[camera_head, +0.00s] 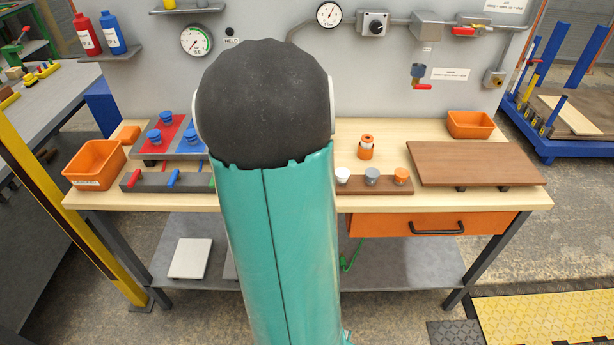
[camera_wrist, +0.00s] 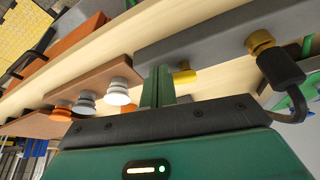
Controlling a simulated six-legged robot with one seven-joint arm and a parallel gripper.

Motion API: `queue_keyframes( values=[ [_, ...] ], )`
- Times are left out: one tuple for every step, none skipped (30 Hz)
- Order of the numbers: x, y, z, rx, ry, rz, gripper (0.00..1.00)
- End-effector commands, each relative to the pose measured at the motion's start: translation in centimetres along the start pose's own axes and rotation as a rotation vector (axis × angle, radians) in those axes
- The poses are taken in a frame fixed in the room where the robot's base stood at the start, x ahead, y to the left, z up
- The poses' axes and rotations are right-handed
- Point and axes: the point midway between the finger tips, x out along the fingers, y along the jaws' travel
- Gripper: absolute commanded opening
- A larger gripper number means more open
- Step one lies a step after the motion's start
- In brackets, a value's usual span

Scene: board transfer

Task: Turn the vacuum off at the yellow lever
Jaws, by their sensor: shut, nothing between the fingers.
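In the wrist view, my gripper (camera_wrist: 158,86) is shut and empty, with its green fingers close together. A small yellow piece (camera_wrist: 184,76) shows right beside the fingers, at the edge of a grey bar (camera_wrist: 200,36); it may be the yellow lever. I cannot tell whether the fingers touch it. A brass-yellow knob (camera_wrist: 260,42) sits further right on the bar. In the head view my arm hides the gripper and the middle of the bench. The wall gauge (camera_head: 197,40) has a light and a plate reading HELD (camera_head: 231,41) beside it.
A brown board (camera_head: 476,163) lies at the bench's right. A wooden holder (camera_head: 380,186) carries white, grey and orange cups. An orange bin (camera_head: 94,165), a red-and-blue tray (camera_head: 164,140) and a small orange box (camera_head: 471,125) also stand on the bench (camera_head: 312,200).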

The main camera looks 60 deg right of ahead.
Motion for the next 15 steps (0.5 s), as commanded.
queue_keyframes(
  values=[
    [0.0,-0.2,0.1,-0.003,-0.001,0.000,0.00],
    [0.0,-0.2,0.1,-0.003,-0.001,0.000,0.00],
    [0.0,-0.2,0.1,-0.003,-0.001,0.000,0.00],
    [0.0,-0.2,0.1,-0.003,-0.001,0.000,0.00],
    [0.0,-0.2,0.1,-0.003,-0.001,0.000,0.00],
    [0.0,-0.3,0.1,-0.003,-0.001,0.000,0.00],
    [0.0,-0.3,0.1,-0.003,-0.001,0.000,0.00],
    [0.0,-0.4,0.1,-0.003,-0.001,0.000,0.00],
    [0.0,-0.5,0.0,-0.004,-0.001,0.000,0.00],
    [0.1,-0.6,0.0,-0.004,-0.001,0.000,0.00],
    [0.1,-0.7,-0.1,-0.004,-0.001,0.000,0.00],
    [0.1,-0.9,-0.2,-0.004,-0.001,0.001,0.00],
    [0.2,-1.0,-0.2,-0.004,-0.001,0.001,0.00],
    [0.2,-1.1,-0.3,-0.004,-0.001,0.001,0.00],
    [0.2,-1.2,-0.4,-0.003,-0.001,0.001,0.00]
  ],
)
